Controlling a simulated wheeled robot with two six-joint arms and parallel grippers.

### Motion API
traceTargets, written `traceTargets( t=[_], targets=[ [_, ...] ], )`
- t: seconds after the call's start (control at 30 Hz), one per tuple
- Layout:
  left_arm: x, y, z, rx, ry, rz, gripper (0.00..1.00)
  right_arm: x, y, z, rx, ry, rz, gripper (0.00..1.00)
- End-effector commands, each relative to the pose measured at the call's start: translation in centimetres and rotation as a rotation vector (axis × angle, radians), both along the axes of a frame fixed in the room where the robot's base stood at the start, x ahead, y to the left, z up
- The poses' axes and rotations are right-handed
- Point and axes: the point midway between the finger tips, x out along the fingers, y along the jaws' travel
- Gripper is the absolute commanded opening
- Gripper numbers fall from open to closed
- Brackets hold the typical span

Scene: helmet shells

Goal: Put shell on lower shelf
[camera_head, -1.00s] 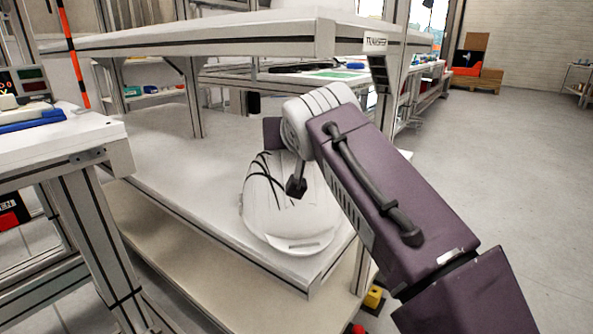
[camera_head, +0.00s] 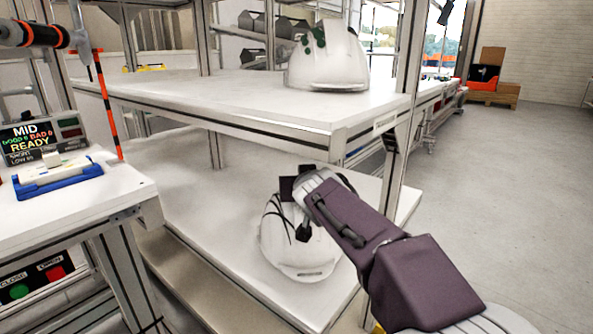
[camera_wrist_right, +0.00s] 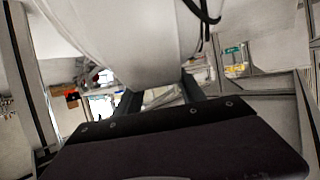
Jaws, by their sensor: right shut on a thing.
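A white helmet shell (camera_head: 300,245) with black straps is at the front right of the lower shelf (camera_head: 190,215), under the upper shelf. My right gripper (camera_head: 303,229) reaches in from the right and is shut on this shell. In the right wrist view the shell (camera_wrist_right: 125,40) fills the top middle, against the two dark fingers (camera_wrist_right: 160,95). Whether the shell rests on the shelf or hangs just above it, I cannot tell. A second white shell (camera_head: 328,62) with green marks stands on the upper shelf (camera_head: 230,100). My left gripper is not in view.
The upper shelf board and a post (camera_head: 393,180) stand close to my right arm. A workbench (camera_head: 90,190) with a sign (camera_head: 42,137) and a blue tray (camera_head: 58,178) is at the left. The lower shelf left of the shell is clear. Open floor lies at the right.

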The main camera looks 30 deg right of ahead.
Motion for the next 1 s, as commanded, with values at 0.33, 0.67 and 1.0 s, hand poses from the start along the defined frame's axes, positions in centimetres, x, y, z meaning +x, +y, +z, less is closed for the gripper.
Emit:
traceTargets(
  t=[0.33, 0.67, 1.0],
  targets=[
    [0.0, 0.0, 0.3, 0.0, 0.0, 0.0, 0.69, 5.7, -2.4, 0.0, 0.0, -0.001, 0.0, 0.0],
    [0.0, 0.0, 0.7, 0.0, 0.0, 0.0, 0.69, 9.4, -3.9, 0.1, -0.002, -0.002, -0.001, 0.0],
    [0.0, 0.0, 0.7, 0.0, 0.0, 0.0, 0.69, 10.4, -4.3, 0.0, -0.001, -0.002, 0.0, 0.0]
  ],
)
